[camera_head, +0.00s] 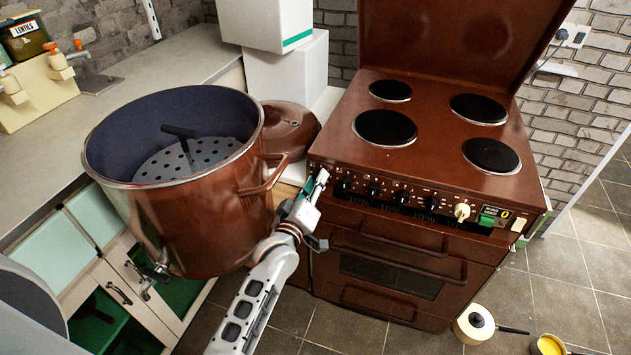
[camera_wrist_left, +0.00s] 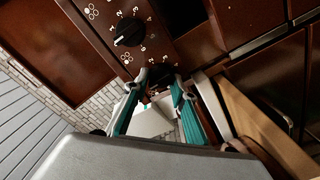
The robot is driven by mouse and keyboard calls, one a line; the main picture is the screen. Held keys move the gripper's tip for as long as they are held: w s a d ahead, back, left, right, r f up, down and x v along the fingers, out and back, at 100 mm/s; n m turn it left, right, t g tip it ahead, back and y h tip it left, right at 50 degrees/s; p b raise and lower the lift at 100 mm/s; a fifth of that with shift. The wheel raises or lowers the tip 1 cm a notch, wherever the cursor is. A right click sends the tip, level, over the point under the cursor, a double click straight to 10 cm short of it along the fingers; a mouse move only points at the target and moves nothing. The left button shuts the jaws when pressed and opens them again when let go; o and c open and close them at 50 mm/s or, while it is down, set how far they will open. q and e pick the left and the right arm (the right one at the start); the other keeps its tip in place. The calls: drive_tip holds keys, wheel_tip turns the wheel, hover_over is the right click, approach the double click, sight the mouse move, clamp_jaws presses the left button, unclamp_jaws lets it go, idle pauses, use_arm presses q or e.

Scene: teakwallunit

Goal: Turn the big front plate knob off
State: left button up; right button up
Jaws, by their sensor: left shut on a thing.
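The brown stove (camera_head: 440,135) has a control panel along its front edge with a row of black knobs (camera_head: 402,196) and one cream knob (camera_head: 462,211). A big front plate (camera_head: 385,127) lies on the front left of the top. My left gripper (camera_head: 319,183) is at the left end of the panel. In the left wrist view its teal-padded fingers (camera_wrist_left: 158,95) are closed around a dark knob at the panel's end, mostly hidden between them. A neighbouring black knob (camera_wrist_left: 128,32) with number marks is free above the fingers. My right gripper is not in view.
A large copper pot (camera_head: 205,215) stands close left of my left arm, its handle near the wrist. Oven door handles (camera_head: 390,262) protrude below the panel.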

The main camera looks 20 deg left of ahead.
use_arm(q)
drive_tip(key=shift+f, duration=0.1)
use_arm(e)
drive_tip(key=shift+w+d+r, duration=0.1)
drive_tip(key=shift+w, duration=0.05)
use_arm(q)
drive_tip(key=o, duration=1.1)
drive_tip(key=shift+c, duration=0.2)
drive_tip(key=s, duration=1.2)
drive_tip(key=shift+a, duration=0.25)
